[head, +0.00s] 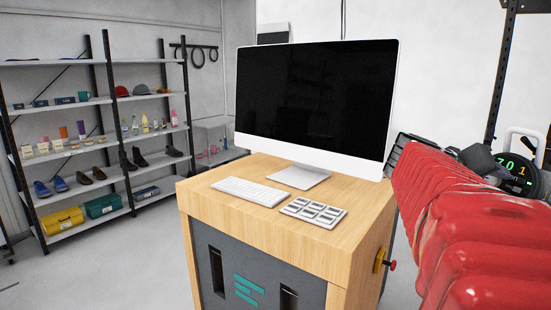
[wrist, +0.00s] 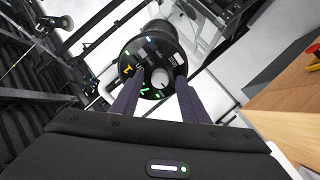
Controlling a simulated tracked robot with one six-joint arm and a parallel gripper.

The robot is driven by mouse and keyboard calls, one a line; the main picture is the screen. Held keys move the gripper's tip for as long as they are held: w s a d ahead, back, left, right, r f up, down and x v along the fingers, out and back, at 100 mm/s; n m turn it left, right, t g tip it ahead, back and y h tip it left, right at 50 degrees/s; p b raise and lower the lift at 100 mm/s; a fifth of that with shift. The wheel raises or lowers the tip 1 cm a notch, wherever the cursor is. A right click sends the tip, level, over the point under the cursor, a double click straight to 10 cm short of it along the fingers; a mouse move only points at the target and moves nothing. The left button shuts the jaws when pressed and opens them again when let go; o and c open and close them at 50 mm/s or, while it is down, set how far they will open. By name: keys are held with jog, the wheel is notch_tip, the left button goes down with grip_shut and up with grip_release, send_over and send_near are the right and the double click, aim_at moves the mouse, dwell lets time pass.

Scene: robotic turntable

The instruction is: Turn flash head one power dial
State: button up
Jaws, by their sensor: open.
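The flash head (head: 516,170) is a dark round unit at the right of the head view, with lit green digits and an orange 1 on its rear panel. In the wrist view the flash head (wrist: 150,50) faces me. Its pale round power dial (wrist: 160,78) sits low on the panel, with green and orange marks around it. My gripper (wrist: 158,82) is open, with one dark finger on each side of the dial. I cannot tell whether the fingers touch the panel. In the head view my red-covered arm reaches toward the flash head and hides part of the area.
A wooden desk (head: 190,197) with a monitor (head: 315,100), keyboard (head: 250,191) and button pad (head: 313,212) stands left of my arm. A red button (head: 392,265) sticks out from its side. Shelves (head: 92,105) stand far left. Dark framework fills the wrist view's left.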

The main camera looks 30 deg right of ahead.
jog(key=shift+d, duration=0.2)
jog(key=shift+a, duration=0.1)
grip_shut()
dwell(0.4)
